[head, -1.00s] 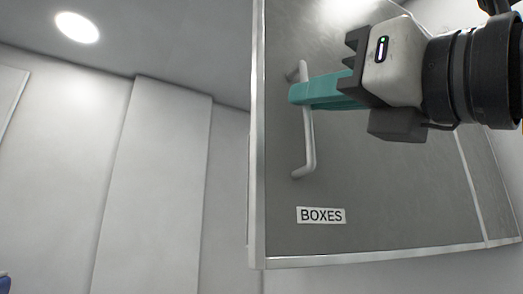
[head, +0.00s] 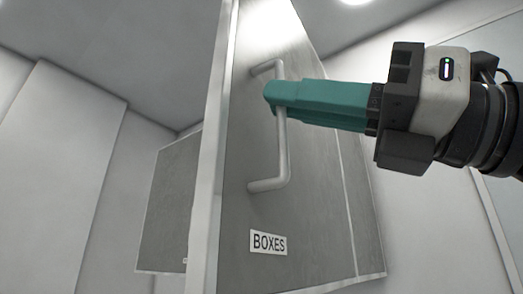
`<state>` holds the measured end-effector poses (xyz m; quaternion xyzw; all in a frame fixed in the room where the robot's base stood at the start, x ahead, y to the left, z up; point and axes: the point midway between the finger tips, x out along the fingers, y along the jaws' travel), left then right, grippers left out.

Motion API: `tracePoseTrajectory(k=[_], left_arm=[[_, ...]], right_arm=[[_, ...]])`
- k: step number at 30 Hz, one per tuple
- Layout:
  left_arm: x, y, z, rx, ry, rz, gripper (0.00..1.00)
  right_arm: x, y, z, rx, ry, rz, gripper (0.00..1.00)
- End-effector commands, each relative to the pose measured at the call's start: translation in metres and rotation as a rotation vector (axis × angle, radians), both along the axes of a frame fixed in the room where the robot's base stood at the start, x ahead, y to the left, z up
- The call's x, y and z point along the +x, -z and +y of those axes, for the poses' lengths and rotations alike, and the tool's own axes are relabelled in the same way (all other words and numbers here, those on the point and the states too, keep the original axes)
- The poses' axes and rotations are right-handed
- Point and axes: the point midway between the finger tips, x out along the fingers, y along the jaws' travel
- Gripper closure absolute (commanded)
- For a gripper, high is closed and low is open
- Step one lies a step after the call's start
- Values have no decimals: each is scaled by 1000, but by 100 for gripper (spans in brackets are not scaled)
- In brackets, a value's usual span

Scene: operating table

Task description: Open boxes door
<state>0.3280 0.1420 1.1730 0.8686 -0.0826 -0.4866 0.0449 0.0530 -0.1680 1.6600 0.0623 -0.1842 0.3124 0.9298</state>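The boxes door (head: 310,170) is a grey panel with a pale frame edge, marked by a white BOXES label (head: 268,242) near its bottom. A light metal bar handle (head: 283,150) stands out from it. My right gripper (head: 277,96) comes in from the right, its teal fingers close together across the upper part of the handle. They hide a short piece of the bar and appear shut on it. Whether the door stands ajar is hard to tell from this angle. My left gripper is not in view.
Another grey panel (head: 168,205) with a small label shows behind the door's left edge. Pale walls (head: 60,170) and a ceiling with a round light (head: 354,1) surround it. The space left of the door looks free.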

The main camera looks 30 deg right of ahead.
Motion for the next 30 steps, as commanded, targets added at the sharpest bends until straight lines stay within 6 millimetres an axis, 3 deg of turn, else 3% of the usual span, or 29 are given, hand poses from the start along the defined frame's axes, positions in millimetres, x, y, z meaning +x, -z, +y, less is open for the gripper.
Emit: tracePoseTrajectory(k=[1,3,14,30], left_arm=[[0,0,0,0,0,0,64],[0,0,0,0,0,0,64],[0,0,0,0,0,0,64],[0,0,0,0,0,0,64]], right_arm=[[-1,-2,-1,3,-1,-4,83],[0,-1,0,2,0,-3,70],[-2,0,-2,2,0,-2,70],[-55,28,-42,3,0,-2,70]])
